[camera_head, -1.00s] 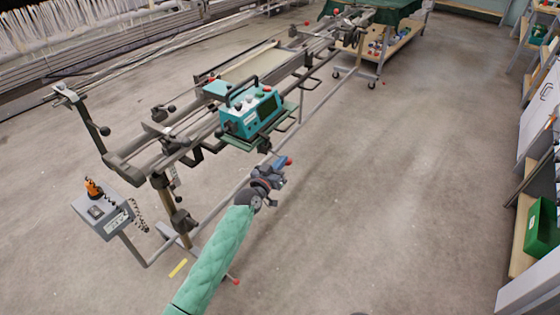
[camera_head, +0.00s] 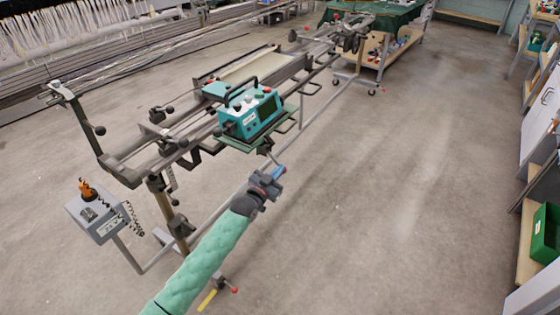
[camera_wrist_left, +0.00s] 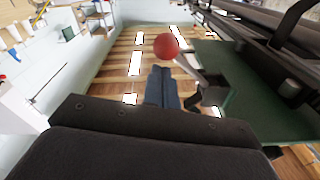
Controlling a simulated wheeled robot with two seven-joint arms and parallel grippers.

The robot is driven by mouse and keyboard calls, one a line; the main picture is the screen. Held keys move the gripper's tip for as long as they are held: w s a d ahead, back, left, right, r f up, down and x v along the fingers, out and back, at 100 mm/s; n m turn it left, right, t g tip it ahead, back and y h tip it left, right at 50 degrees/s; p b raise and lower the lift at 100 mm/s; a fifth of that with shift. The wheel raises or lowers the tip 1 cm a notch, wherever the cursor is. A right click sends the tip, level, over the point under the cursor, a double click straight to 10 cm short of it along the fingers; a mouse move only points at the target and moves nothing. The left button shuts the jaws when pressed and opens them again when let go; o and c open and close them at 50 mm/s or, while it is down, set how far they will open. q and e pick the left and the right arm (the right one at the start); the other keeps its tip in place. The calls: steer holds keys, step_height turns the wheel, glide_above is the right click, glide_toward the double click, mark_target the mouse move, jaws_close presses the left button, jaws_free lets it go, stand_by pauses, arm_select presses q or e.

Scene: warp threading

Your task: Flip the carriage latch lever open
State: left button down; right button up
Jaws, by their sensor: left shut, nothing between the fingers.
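The carriage is a teal box (camera_head: 250,112) with a black handle and knobs, on a green plate (camera_head: 236,143) over the rails. In the left wrist view, the latch lever is a light rod (camera_wrist_left: 190,67) with a red ball (camera_wrist_left: 166,46). The rod runs from the ball to a dark bracket at the edge of the green plate (camera_wrist_left: 250,85). My left gripper (camera_head: 278,171) is just below the carriage's near edge. Its blue-grey fingers (camera_wrist_left: 162,75) are shut and empty, with the ball just past their tips; I cannot tell if they touch. My right gripper is out of view.
Long grey rails (camera_head: 150,150) run from lower left to upper right on a frame. A wheeled trolley (camera_head: 372,62) stands at the back, and shelves line the right. The floor between is open.

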arm_select(q)
steer(key=shift+w+a+f+m, duration=0.1)
steer(key=shift+a+f+m, duration=0.05)
steer(key=shift+f+m, duration=0.3)
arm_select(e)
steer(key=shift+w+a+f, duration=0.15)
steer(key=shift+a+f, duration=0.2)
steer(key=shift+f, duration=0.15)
arm_select(q)
steer(key=shift+r, duration=0.1)
steer(key=shift+r, duration=0.1)
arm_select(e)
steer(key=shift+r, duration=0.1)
